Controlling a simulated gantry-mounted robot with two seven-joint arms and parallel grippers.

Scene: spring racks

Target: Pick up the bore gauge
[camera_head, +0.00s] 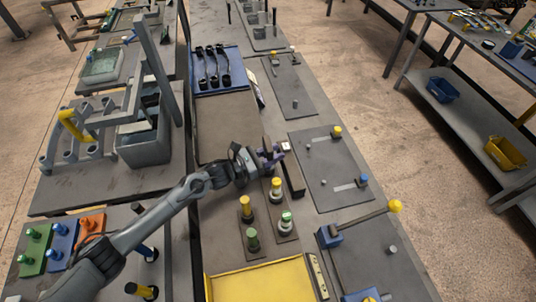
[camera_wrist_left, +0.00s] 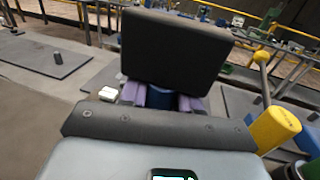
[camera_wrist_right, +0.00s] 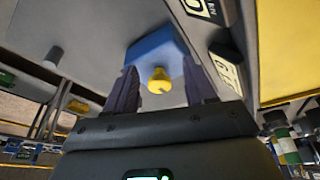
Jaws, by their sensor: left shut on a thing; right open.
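My left gripper (camera_head: 276,156) is at mid-bench in the head view, just behind the yellow- and green-capped plugs. In the left wrist view its purple fingers (camera_wrist_left: 168,98) are shut on a dark blue part. A large flat black block (camera_wrist_left: 175,50) shows right beyond the fingers and hides much of the view. A dark upright plate (camera_head: 293,173) is beside the gripper in the head view. I cannot tell which of these is the bore gauge. My right gripper (camera_wrist_right: 163,90) is open, with a blue block with a yellow knob (camera_wrist_right: 158,80) showing between and beyond its fingers.
Capped plugs (camera_head: 246,207) stand on small dark plates in front of the left gripper. A yellow tray (camera_head: 262,283) lies at the near edge. A blue rack (camera_head: 221,84) with dark tools is farther back. A rod with a yellow ball (camera_head: 394,206) rises at the right.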

